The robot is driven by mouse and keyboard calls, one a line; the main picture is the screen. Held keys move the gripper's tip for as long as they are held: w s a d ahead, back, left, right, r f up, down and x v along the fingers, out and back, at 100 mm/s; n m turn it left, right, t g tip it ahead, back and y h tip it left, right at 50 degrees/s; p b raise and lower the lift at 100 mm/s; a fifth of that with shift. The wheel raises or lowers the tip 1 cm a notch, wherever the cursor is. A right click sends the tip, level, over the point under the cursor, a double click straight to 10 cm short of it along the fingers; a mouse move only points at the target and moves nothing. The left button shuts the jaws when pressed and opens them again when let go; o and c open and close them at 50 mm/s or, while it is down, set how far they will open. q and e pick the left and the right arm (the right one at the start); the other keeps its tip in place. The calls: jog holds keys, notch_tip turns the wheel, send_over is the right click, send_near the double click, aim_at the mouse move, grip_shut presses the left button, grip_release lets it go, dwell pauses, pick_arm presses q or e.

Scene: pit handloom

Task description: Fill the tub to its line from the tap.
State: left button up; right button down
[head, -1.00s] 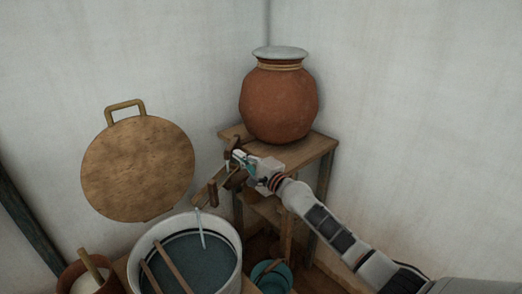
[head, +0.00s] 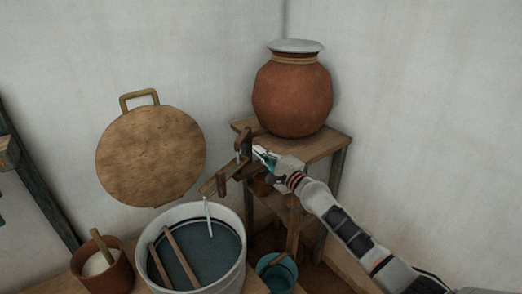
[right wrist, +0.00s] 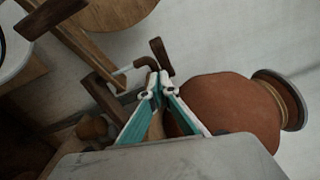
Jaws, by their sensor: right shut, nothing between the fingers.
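The pale tub (head: 241,266) stands low in the head view, with dark blue-grey water in it. A dark line runs around its inner wall, close above the water; the exact gap is hard to judge. A thin pale stream (head: 208,217) falls from the end of the wooden spout (head: 212,186) into the tub. The brown tap handle (head: 245,142) stands upright behind the spout; a dark handle also shows in the right wrist view (right wrist: 160,55). My right gripper (head: 257,151) is shut and empty, just right of the handle; contact is unclear. My left gripper is out of view.
A clay pot (head: 293,98) with a pale lid stands on a wooden stand (head: 336,143) behind my right gripper. Two sticks (head: 181,258) lie across the tub. A brown pot (head: 118,272) is left of it, a teal bucket (head: 278,275) right. A round wooden lid (head: 151,158) leans behind.

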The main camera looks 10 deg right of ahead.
pick_arm(q)
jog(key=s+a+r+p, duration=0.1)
jog(key=p, duration=0.3)
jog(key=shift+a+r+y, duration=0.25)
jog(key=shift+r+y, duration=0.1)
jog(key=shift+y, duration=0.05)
pick_arm(e)
jog(key=s+a, duration=0.2)
jog(key=s, duration=0.7)
jog(key=shift+s+a+f, duration=0.2)
jog(key=shift+s+f, duration=0.1)
jog(key=shift+s, duration=0.1)
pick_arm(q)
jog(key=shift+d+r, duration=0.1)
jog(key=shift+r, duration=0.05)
